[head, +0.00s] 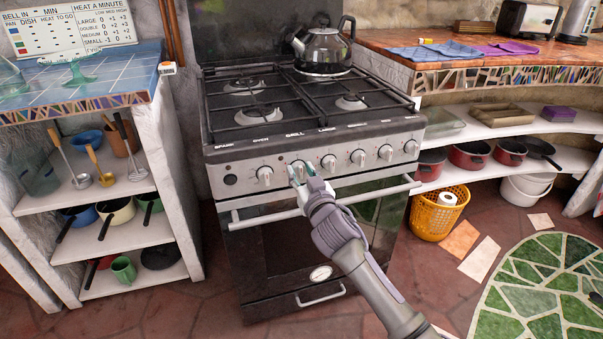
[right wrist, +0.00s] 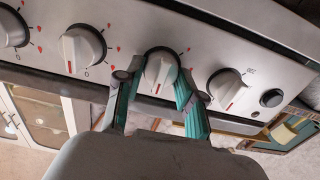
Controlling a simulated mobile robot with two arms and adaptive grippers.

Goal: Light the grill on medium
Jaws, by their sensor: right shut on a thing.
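The grey cooker (head: 215,160) stands in the middle of the head view, with a row of knobs under labels on its front panel. The grill knob (right wrist: 160,68) is second from the left in the head view. My right gripper (head: 300,171) reaches it from the front. In the right wrist view, the gripper's two green-lined fingers (right wrist: 156,88) are shut around this knob, one on each side. The knob's red mark points toward the bottom of that picture, much like the marks on neighbouring knobs. The fingers hide the knob's sides. My left gripper is out of view.
A kettle (head: 322,48) sits on the back right burner. A towel rail (head: 250,221) crosses the oven front below the knobs. The oven knob (right wrist: 227,89) and a black button (right wrist: 271,98) are close beside my fingers. A heat chart (head: 75,28) stands on the left counter.

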